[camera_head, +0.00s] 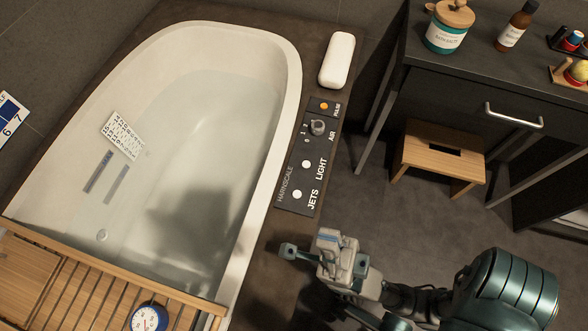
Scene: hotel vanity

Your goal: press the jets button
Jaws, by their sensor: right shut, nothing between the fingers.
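The jets button (297,194) is a small round white button at the near end of a dark control panel (290,178). The panel lies on the brown deck along the right rim of the bathtub, and "JETS" is printed beside the button. My right gripper (288,251) is shut and empty over the deck, below the panel in the picture and apart from the button. Its fingertips point left, toward the tub rim. My left gripper is not in view.
The panel also has a light button (306,164), a knob (318,127) and an orange button (324,106). The water-filled bathtub (282,75) is left of it. A wooden tray (110,282) spans the tub's near end. A stool (440,160) stands at right.

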